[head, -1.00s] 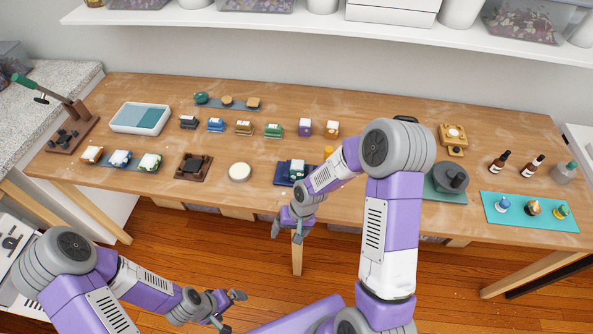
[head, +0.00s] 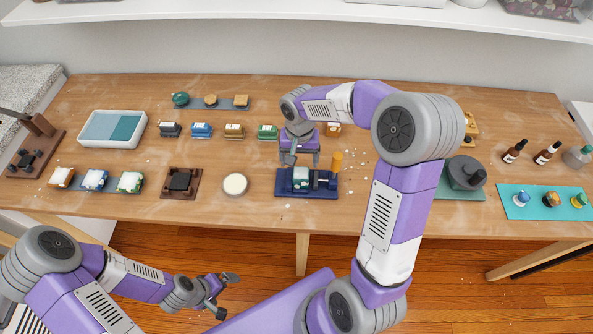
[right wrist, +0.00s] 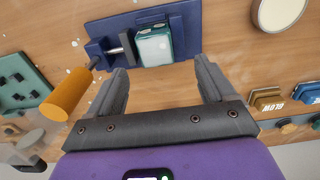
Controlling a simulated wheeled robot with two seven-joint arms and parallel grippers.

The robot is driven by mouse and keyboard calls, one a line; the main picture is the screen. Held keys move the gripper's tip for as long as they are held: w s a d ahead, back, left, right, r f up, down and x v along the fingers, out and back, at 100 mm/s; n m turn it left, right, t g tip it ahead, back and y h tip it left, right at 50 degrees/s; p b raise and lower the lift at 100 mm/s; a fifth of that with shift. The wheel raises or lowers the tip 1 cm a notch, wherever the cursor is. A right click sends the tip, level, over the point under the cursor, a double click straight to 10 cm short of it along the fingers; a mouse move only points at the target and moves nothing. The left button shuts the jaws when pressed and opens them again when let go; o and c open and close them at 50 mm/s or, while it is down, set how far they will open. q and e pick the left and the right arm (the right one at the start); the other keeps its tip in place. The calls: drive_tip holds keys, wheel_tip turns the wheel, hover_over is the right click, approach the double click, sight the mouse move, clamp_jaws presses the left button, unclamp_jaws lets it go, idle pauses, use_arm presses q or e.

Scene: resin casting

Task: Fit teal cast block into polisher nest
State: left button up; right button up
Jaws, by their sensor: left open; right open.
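The teal cast block (head: 301,178), with a pale top face, sits in a dark blue clamp fixture (head: 290,192) that has a screw and an orange handle. The right wrist view shows the block (right wrist: 155,46) beside the clamp's screw plate. My right gripper (head: 300,160) is open just behind the block; in the wrist view its fingers (right wrist: 162,78) are apart and empty, short of the block. A dark grey round machine (head: 464,172) stands on a green base to the right; it may be the polisher, but its nest is not clear. My left gripper (head: 226,295) is open and empty before the table.
The orange handle (right wrist: 68,95) stands close to my right fingers.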

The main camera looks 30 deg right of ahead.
sight(301, 173)
drive_tip(key=shift+s+f, duration=0.35)
drive_tip(key=shift+f, duration=0.45)
wheel_tip(301, 173, down, 4)
drive_tip(key=shift+d+f+b, duration=0.1)
drive_tip(key=shift+d+b, duration=0.05)
drive_tip(key=shift+b, duration=0.6)
drive_tip(key=c, duration=1.2)
drive_tip(key=shift+r, duration=0.2)
